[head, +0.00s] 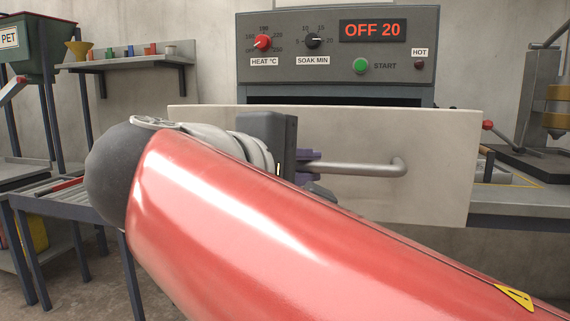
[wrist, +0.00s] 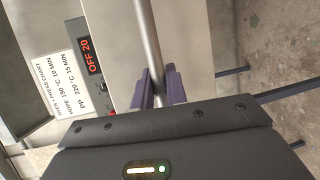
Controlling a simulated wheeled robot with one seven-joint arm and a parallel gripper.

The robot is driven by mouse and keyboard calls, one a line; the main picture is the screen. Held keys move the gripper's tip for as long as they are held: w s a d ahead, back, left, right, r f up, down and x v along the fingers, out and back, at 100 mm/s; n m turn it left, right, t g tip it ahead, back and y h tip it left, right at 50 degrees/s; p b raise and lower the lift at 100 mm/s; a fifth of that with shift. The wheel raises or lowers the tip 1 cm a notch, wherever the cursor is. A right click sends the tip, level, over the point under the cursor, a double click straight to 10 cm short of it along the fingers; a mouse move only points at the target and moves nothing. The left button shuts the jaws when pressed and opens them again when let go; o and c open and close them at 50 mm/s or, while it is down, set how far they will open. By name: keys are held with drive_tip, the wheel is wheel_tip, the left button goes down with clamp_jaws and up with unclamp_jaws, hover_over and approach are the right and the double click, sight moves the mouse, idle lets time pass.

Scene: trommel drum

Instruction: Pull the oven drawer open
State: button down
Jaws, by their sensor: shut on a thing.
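The oven (head: 335,50) stands ahead, with its control panel above a wide pale drawer front (head: 440,150). A dark gap shows between the panel and the drawer's top edge. The drawer front seems to stand forward of the oven body; how far is hidden. A horizontal grey bar handle (head: 365,168) is on the drawer front. My gripper (head: 308,162) is shut on this handle near its left part, with purple fingers. In the wrist view, the fingers (wrist: 157,84) sit on both sides of the handle bar (wrist: 147,38). My red arm hides the drawer's lower left.
The oven display (head: 372,30) reads OFF 20. A bench with a lever press (head: 545,90) stands at the right. A roller table (head: 50,190) is at the left, below a wall shelf (head: 125,62) with small items. Open floor shows in the wrist view.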

drive_tip(key=c, duration=1.4)
unclamp_jaws()
drive_tip(key=p+v, duration=0.1)
drive_tip(key=v, duration=0.6)
drive_tip(key=shift+s+a, duration=0.3)
